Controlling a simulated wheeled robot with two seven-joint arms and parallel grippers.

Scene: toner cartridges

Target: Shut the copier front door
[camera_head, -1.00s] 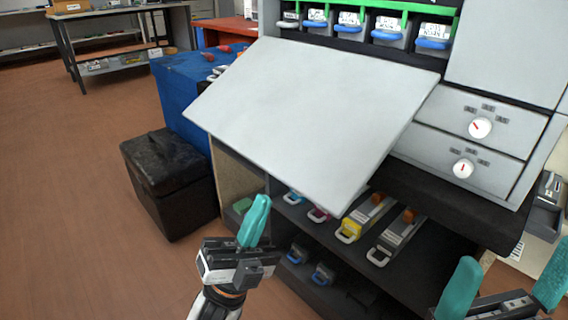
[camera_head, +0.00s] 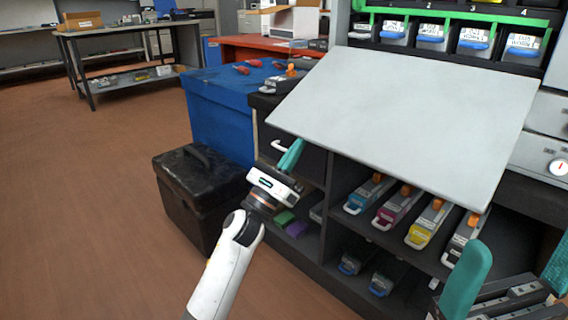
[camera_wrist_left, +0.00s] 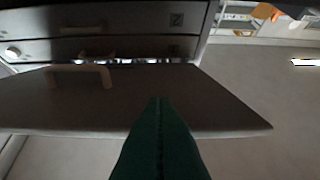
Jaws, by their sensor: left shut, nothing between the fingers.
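The copier front door (camera_head: 410,115) is a flat light-grey panel. It hangs open, sloping out from the copier below the row of toner slots. My left gripper (camera_head: 292,153) is shut and empty, just below the door's left lower edge. In the left wrist view its teal fingers (camera_wrist_left: 158,120) point toward the shaded door panel (camera_wrist_left: 190,105), which has a pale handle (camera_wrist_left: 85,68). I cannot tell whether the fingertips touch the door. My right gripper (camera_head: 518,248) is at the lower right, fingers apart, below the door and in front of the shelves.
Toner cartridges with blue handles (camera_head: 473,43) sit in the slots above the door. Several more cartridges (camera_head: 430,222) lie on the shelf below it. A blue cabinet (camera_head: 222,115) and a black case (camera_head: 195,190) stand left of the copier. Open floor (camera_head: 90,200) lies further left.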

